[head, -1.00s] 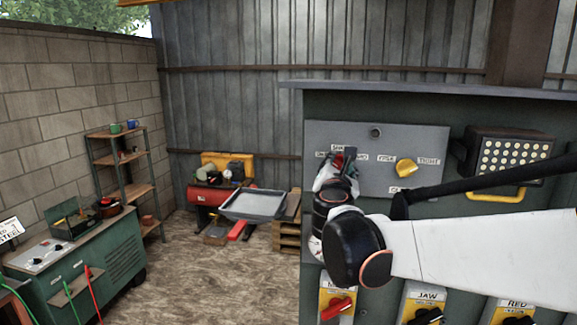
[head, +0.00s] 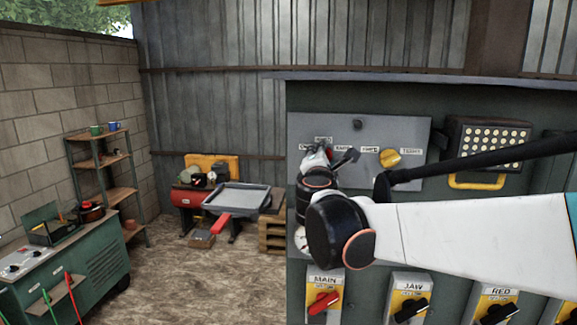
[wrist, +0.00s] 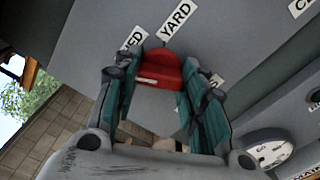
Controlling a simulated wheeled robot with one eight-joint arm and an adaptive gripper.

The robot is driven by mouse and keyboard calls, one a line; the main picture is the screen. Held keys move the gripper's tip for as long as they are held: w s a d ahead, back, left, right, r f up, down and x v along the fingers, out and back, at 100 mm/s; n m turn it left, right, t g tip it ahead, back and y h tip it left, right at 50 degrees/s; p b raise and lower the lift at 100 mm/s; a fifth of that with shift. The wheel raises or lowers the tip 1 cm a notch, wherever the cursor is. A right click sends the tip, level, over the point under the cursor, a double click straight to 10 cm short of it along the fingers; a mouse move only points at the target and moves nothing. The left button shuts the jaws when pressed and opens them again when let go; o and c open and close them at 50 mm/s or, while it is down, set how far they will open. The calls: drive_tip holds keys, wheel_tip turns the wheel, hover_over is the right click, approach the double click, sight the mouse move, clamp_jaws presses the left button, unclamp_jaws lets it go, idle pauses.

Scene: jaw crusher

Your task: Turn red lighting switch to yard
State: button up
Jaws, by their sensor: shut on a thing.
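The red switch (wrist: 162,66) sits on a grey panel (wrist: 90,40) between the two teal fingers of my gripper (wrist: 157,84) in the wrist view. My gripper is shut on it. The YARD label (wrist: 176,18) is just beyond the switch, and a label ending in "ED" (wrist: 135,40) is to its left. Another label is mostly hidden by the right finger. I cannot tell exactly where the switch points. In the head view my gripper (head: 318,152) is at the left part of the panel (head: 415,125) and mostly covers the switch.
A black switch (head: 346,157) and a yellow switch (head: 390,158) are right of my gripper. A work lamp (head: 490,145) stands further right. Below are the red MAIN switch (head: 322,302) and black JAW switch (head: 412,308).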

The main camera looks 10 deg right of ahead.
drive_tip(key=shift+s+a+r+m+b, duration=0.15)
drive_tip(key=shift+m+b, duration=0.8)
drive_tip(key=shift+m, duration=3.2)
drive_tip(key=shift+s+a+f+m+b, duration=0.1)
drive_tip(key=shift+m+b, duration=0.8)
drive_tip(key=shift+m, duration=3.55)
drive_tip(key=o, duration=1.1)
drive_tip(key=shift+c, duration=0.2)
drive_tip(key=v, duration=1.1)
